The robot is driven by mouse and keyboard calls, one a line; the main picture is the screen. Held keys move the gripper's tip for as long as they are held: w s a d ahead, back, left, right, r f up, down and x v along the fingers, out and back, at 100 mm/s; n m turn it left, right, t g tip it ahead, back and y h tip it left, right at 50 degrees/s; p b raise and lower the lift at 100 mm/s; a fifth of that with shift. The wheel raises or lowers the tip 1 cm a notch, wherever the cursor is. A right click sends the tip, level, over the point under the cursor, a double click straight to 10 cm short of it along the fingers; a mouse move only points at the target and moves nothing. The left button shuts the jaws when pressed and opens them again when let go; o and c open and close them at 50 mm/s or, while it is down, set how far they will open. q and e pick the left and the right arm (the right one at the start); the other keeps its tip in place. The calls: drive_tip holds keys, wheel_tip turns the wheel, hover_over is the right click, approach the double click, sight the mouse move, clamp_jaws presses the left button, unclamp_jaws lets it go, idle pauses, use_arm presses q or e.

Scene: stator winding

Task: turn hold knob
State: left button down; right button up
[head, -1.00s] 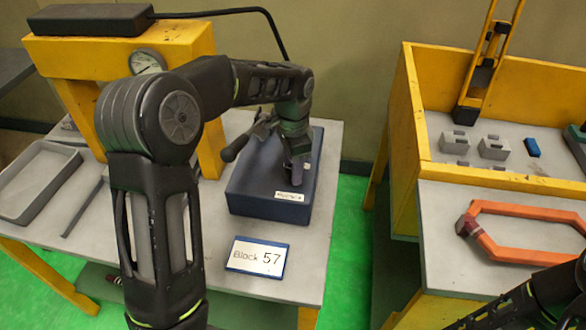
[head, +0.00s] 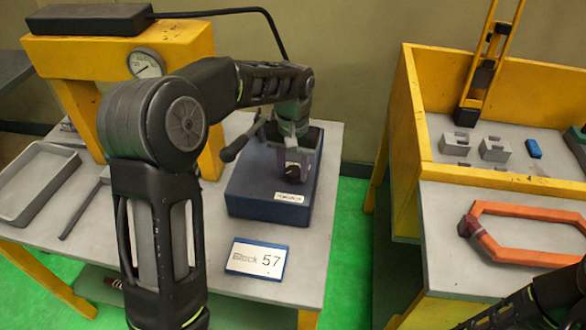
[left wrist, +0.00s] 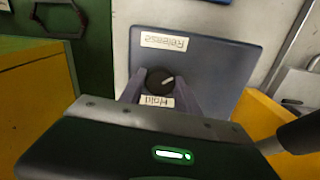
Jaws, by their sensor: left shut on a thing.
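The dark round knob (left wrist: 160,80) with a white pointer line sits on the blue box (head: 240,190). In the left wrist view the pointer tilts up to the right, between the upside-down "Hold" label (left wrist: 157,101) and "Release" label (left wrist: 163,41). My left gripper (head: 292,170) reaches down over the box and is shut on the knob, a finger on each side. The gripper also shows in the left wrist view (left wrist: 159,88). In the head view the knob is a small dark shape between the fingertips. My right gripper is out of view; only part of its arm shows.
A "Block 57" sign (head: 257,258) lies in front of the box on the grey table (head: 215,295). A yellow press frame (head: 90,55) with a gauge and a grey tray (head: 38,182) stand left. A yellow bench (head: 405,150) with an orange hexagonal frame (head: 500,256) is right.

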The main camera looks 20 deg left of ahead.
sight(293, 170)
use_arm(q)
drive_tip(key=n, duration=0.5)
drive_tip(key=shift+n, duration=0.3)
drive_tip(key=shift+w+n, duration=0.1)
drive_tip(key=shift+n, duration=2.2)
drive_tip(key=c, duration=0.9)
unclamp_jaws()
wheel_tip(293, 170, up, 8)
drive_tip(key=shift+f, duration=0.1)
